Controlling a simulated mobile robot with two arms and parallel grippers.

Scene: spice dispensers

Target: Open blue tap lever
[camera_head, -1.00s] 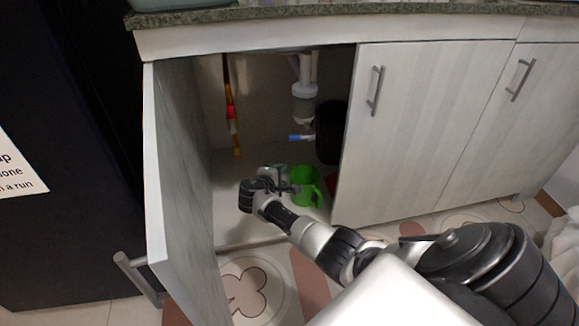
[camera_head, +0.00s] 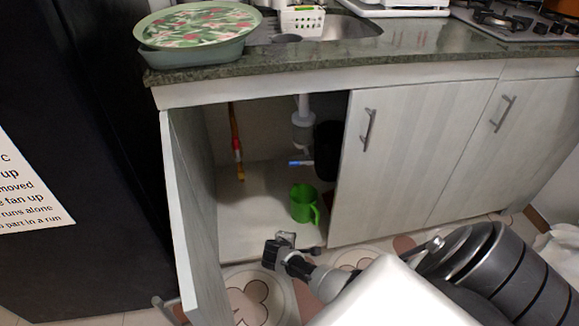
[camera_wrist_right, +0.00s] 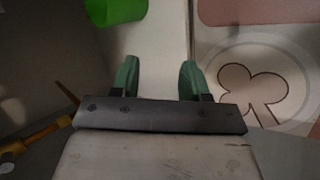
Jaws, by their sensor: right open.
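The blue tap lever (camera_head: 300,163) shows at the back of the open cabinet under the sink, just below the white drain trap (camera_head: 303,130). My right gripper (camera_head: 286,239) is low at the front edge of the cabinet floor, in front of and well below the lever. In the right wrist view the right gripper (camera_wrist_right: 158,80) is open, with nothing between its green fingertips. The lever does not show in that view. My left gripper is in neither view.
A green mug (camera_head: 302,204) stands on the cabinet floor, and its edge shows in the wrist view (camera_wrist_right: 114,10). A red and yellow pipe (camera_head: 237,150) hangs at the back left. The open cabinet door (camera_head: 190,210) bounds the left side; a closed door (camera_head: 385,165) bounds the right.

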